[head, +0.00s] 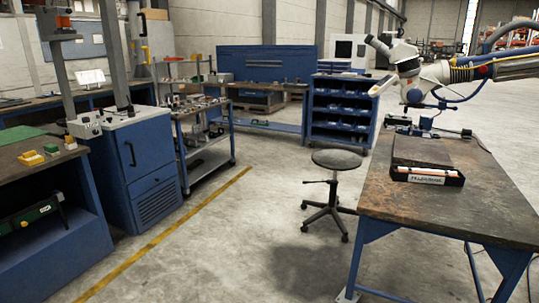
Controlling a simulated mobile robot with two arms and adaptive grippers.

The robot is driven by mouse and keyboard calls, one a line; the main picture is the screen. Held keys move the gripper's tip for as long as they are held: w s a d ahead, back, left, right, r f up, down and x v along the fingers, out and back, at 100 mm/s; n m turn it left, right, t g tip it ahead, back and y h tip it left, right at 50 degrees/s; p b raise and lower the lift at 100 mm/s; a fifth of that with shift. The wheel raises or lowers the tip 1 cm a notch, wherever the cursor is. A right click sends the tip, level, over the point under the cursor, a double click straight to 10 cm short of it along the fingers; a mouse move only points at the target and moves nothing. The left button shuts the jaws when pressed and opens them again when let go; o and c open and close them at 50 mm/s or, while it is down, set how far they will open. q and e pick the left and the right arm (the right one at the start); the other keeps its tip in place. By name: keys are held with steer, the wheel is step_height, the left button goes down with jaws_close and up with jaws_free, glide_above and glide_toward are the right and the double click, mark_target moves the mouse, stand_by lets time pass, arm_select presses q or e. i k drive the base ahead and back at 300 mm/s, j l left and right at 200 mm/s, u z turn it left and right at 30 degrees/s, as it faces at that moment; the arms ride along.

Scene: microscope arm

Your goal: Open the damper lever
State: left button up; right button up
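A white microscope-like head (402,56) with a dark tube is at the upper right, above the far end of a workbench (385,200). A thick jointed arm (490,68) with blue and orange cables reaches it from the right edge. I cannot make out a damper lever for certain; the parts around the head are too small to tell apart. Neither of my grippers shows in the head view.
A black tray (428,176) lies on the workbench. A round stool (337,160) stands left of it. Blue cabinets (133,165) and a shelf cart (207,150) stand at the left. Open floor (240,235) lies between, crossed by a yellow line.

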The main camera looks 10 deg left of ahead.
mark_target(133, 49)
steer(key=i+j+u, duration=0.75)
steer(key=u, duration=0.2)
steer(key=i+j+u, duration=0.1)
steer(key=i+u, duration=0.4)
steer(key=i+z, duration=0.1)
steer(key=i, duration=0.4)
steer(key=i+j, duration=0.1)
steer(key=i, duration=0.4)
steer(key=i+j+z, duration=0.15)
steer(key=i, duration=0.35)
steer(key=i+j, duration=0.1)
steer(key=i, duration=0.4)
steer(key=i+j+z, duration=0.15)
steer(key=i, duration=0.35)
